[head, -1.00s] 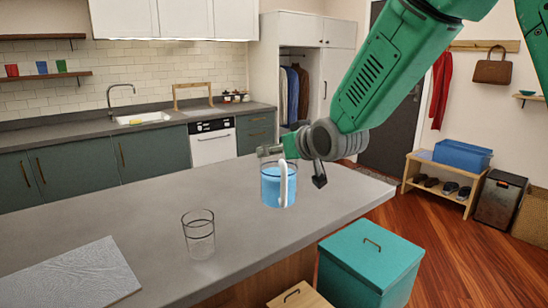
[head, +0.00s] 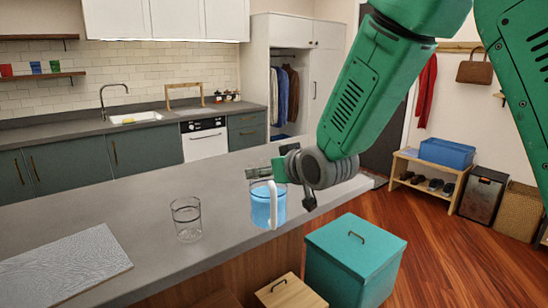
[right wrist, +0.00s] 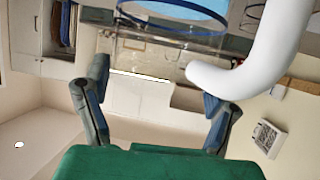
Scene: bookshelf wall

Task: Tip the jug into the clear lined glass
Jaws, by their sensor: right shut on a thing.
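The jug (head: 265,205) is clear with blue liquid, a blue rim and a white handle. In the head view it looks about upright, at the near side of the counter; whether it touches the counter I cannot tell. The right wrist view shows the jug's rim (right wrist: 175,22) and handle (right wrist: 270,65) close above the fingers (right wrist: 155,90); the contact itself is unclear. The clear lined glass (head: 187,220) stands upright and looks empty, left of the jug and apart from it. My left gripper is out of view.
The grey counter (head: 110,205) has a pale board (head: 65,265) at its near left. A teal lidded bin (head: 355,260) and a wooden box (head: 290,292) stand in front of the counter. The counter around the glass is clear.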

